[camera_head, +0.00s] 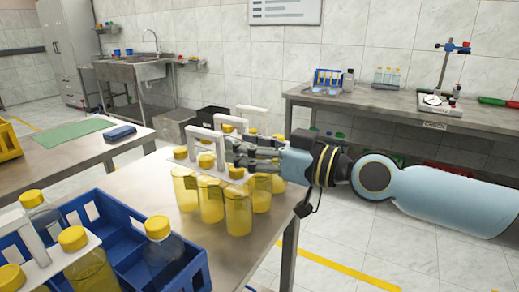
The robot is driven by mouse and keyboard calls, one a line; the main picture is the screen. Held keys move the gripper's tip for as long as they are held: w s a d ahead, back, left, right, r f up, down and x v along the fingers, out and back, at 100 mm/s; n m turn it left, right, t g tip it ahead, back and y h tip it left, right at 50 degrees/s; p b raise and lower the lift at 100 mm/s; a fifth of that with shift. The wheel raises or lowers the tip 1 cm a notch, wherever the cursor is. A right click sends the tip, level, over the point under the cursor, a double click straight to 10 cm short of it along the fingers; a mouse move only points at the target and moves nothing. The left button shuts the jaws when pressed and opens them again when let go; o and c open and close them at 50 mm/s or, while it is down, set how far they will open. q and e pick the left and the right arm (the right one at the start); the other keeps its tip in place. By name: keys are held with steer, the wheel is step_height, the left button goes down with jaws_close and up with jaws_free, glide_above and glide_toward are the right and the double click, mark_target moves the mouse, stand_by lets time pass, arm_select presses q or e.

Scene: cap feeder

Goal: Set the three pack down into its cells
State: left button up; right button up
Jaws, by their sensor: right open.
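Packs of yellow bottles with yellow caps and white carriers stand upright on the steel table; the front three pack (211,203) faces me. Its white handle (205,146) rises above the caps. My right gripper (238,152) is open, coming in from the right above the packs, with its fingers close to the front handle; I cannot tell whether they touch it. A blue crate (185,270) with cells stands at the lower left. Another white carrier (45,250) with yellow-capped bottles is at the crate's left. A clearer bottle (162,252) stands in the crate's right part. My left gripper is out of view.
Bare steel table (140,190) lies between crate and packs. A side table (60,160) at the left holds a green mat (75,132) and a blue case (120,132). A lab bench (380,100) and a sink (140,70) stand at the back.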

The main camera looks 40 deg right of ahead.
steer(key=shift+v, duration=1.5)
